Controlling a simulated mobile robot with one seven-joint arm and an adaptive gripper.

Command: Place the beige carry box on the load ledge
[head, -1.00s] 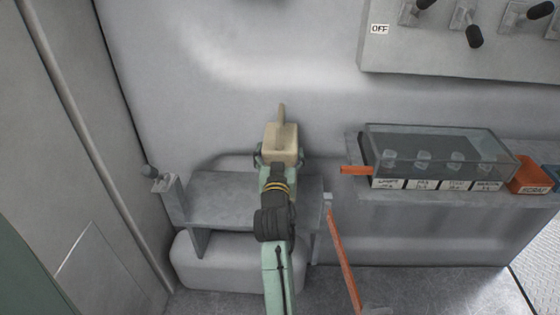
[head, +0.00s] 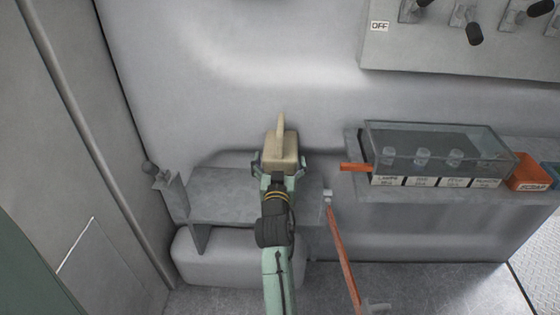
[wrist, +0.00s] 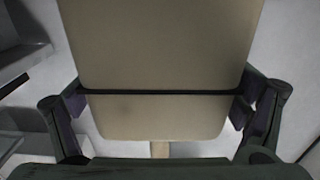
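The beige carry box (head: 281,150), with its upright handle, is at the end of my arm in the head view, in front of the back wall. It fills the upper middle of the wrist view (wrist: 160,50), crossed by a dark band. My gripper (head: 279,167) has a finger on each side of the box, and both pads appear to press against its sides. The load ledge appears to be the grey shelf (head: 225,195) at lower left. The box appears over its rear right part. My arm hides the box's underside, so I cannot tell whether it touches the shelf.
A clear-lidded case (head: 440,150) with labels stands on the right counter, with an orange bar (head: 355,168) sticking out left. An orange lever (head: 342,255) slants below the shelf's right end. A small knobbed bracket (head: 160,178) stands at its left end. The shelf's left part is bare.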

